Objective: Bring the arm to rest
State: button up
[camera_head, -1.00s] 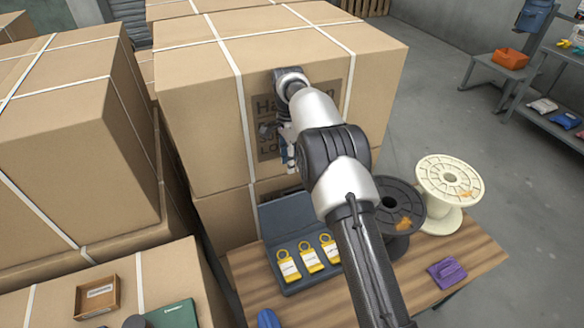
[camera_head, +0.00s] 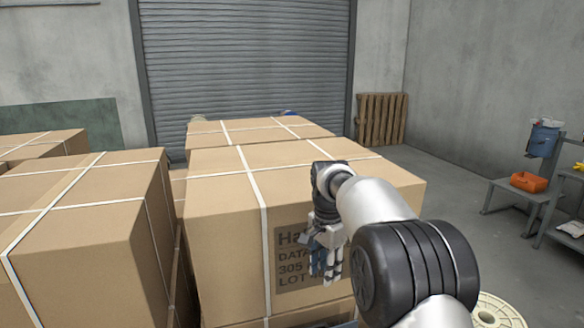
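My gripper (camera_head: 326,262) hangs in front of the labelled face of a large strapped cardboard box (camera_head: 228,237), at the centre right of the head view. Its fingers point down. They are small and partly overlap the printed label, so I cannot tell whether they are open or shut. I see nothing clearly held in them. My arm reaches in from the lower right and covers part of the box. Part of a cream spool (camera_head: 497,312) shows at the bottom edge, right of my arm.
More strapped boxes (camera_head: 80,235) stand at the left and behind. A grey roller shutter (camera_head: 245,60) and a wooden pallet (camera_head: 382,119) are at the back. The floor between is clear.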

jog(key=s+d+r+n+t, duration=0.1)
jog(key=s+d+r+n, duration=0.15)
jog(key=s+r, duration=0.5)
jog(key=s+d+r+n+t, duration=0.1)
jog(key=s+r+n, duration=0.25)
jog(key=s, duration=0.65)
jog(key=s+d+f+n+t, duration=0.1)
jog(key=s+f+n, duration=0.1)
jog(key=s, duration=0.8)
jog(key=s+d+f+n+t, duration=0.1)
jog(key=s+f+n, duration=0.1)
jog(key=s, duration=0.8)
jog(key=shift+d+f+n, duration=0.15)
jog(key=shift+f+n, duration=0.25)
jog(key=shift+f, duration=0.4)
jog(key=shift+d, duration=0.1)
